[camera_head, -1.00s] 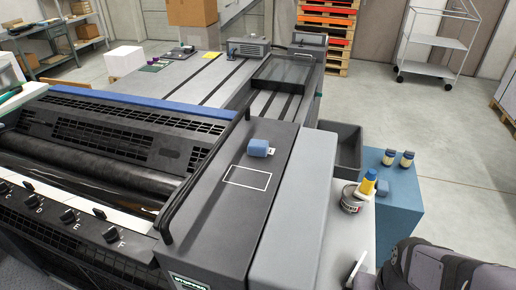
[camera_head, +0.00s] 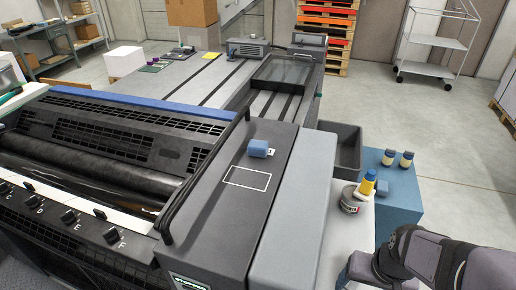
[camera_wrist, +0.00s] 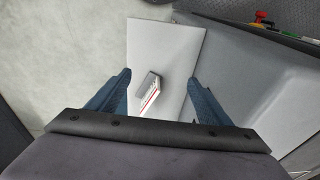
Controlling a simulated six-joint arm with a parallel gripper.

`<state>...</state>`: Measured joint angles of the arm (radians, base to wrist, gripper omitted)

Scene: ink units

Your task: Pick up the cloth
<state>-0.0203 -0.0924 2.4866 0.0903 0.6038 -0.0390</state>
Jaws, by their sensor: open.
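A small blue block-like bundle with a white tag (camera_head: 258,148) lies on the dark top of the machine, just beyond a white outlined rectangle; it may be the cloth. Another small blue piece (camera_head: 382,186) lies on the blue cabinet, and I cannot tell which is cloth. My gripper (camera_wrist: 159,75) shows in the wrist view with its two blue fingers apart and nothing held. Below and between the fingers, a small grey and white box with a red stripe (camera_wrist: 149,92) lies on a pale grey surface. The fingertips are hidden in the head view.
A tin (camera_head: 350,199) and a yellow-and-white bottle (camera_head: 368,183) stand on the light side shelf (camera_head: 335,240). Two small jars (camera_head: 397,158) stand on the blue cabinet (camera_head: 402,190).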

